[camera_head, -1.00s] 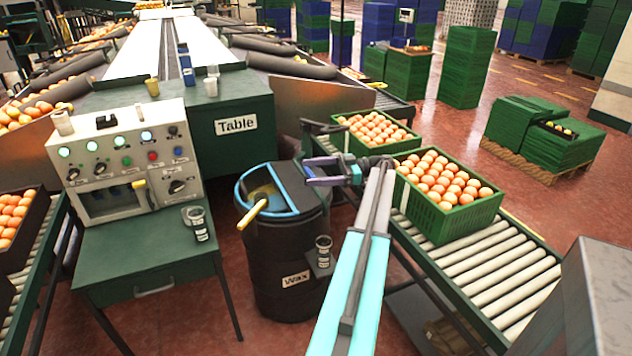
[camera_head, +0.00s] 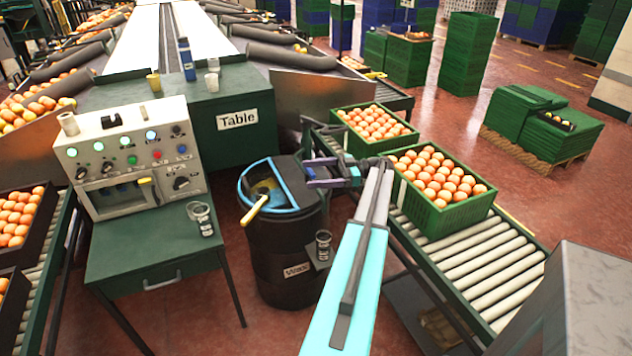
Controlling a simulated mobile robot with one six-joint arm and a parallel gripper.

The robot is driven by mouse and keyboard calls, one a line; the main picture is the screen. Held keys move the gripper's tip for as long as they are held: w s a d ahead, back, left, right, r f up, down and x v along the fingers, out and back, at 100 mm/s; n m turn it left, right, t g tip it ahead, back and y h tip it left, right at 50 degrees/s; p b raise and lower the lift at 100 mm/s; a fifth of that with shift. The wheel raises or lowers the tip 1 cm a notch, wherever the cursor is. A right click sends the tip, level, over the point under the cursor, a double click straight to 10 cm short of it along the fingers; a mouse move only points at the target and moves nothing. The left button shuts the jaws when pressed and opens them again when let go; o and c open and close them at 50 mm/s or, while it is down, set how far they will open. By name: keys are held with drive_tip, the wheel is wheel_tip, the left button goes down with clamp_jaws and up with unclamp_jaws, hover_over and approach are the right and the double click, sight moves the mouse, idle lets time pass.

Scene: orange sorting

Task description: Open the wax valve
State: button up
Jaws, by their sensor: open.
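The wax barrel (camera_head: 290,240) is a black drum with a blue rim and a "Wax" label, standing in the middle of the view. A yellow-handled tool (camera_head: 256,208) leans out of its open top at the left. A small dark fitting with a cup-like top (camera_head: 322,245) sits at the barrel's lower right side; I cannot tell whether it is the valve. My gripper (camera_head: 307,173) has purple fingers, is open and empty, and points left above the barrel's right rim. It appears apart from the barrel.
Green crates of oranges (camera_head: 440,205) stand on the roller conveyor (camera_head: 480,265) at the right, close to my arm. A control panel (camera_head: 130,160) stands on a green desk (camera_head: 150,240) at the left. Red floor lies between desk and barrel.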

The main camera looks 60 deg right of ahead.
drive_tip(key=shift+s+a+r+p, duration=0.2)
drive_tip(key=shift+s+a+p, duration=0.25)
drive_tip(key=shift+p, duration=1.5)
drive_tip(key=shift+s+a+r+p, duration=0.15)
drive_tip(key=shift+s+a+p, duration=0.3)
drive_tip(key=shift+p, duration=1.5)
drive_tip(key=shift+s+a+p, duration=0.45)
drive_tip(key=shift+a+p, duration=0.3)
drive_tip(key=shift+p, duration=0.95)
drive_tip(key=shift+s+a+p, duration=0.4)
drive_tip(key=shift+a+p, duration=0.4)
drive_tip(key=shift+p, duration=0.9)
drive_tip(key=shift+s+a+p, duration=0.45)
drive_tip(key=shift+a+p, duration=0.3)
drive_tip(key=shift+p, duration=0.95)
